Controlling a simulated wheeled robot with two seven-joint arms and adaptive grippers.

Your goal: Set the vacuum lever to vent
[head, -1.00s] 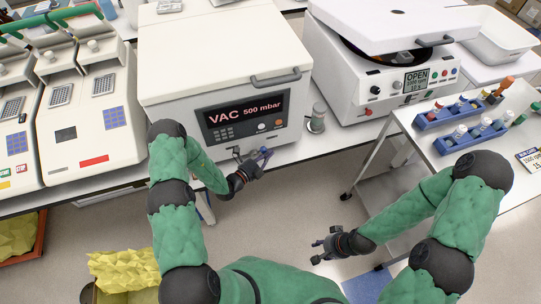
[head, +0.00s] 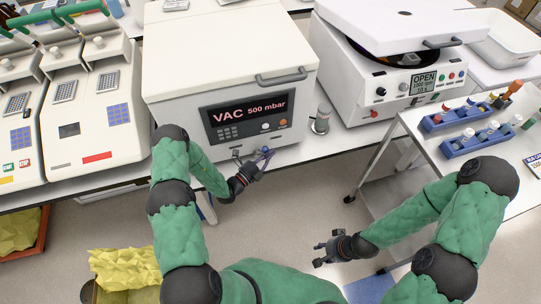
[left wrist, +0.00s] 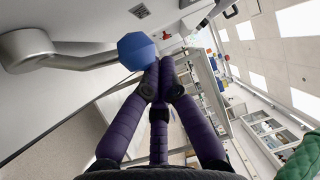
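The white vacuum oven (head: 232,62) has a dark panel reading VAC 500 mbar (head: 248,112). Its vacuum lever (left wrist: 75,62) is a silver bar running from a round silver mount at the left of the left wrist view to a blue faceted knob (left wrist: 137,47). My left gripper (head: 262,160) is at the oven's lower front, by the lever. In the left wrist view its purple fingers (left wrist: 165,65) come together at the tips, just right of the knob; I cannot tell whether they touch it. My right gripper (head: 322,252) is empty, its fingers spread, above the floor.
A white centrifuge (head: 375,65) stands right of the oven, and a small grey cylinder (head: 320,120) stands between them. Thermal cyclers (head: 98,115) are at the left. A cart (head: 430,165) with blue tube racks is at the right. The floor in front is open.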

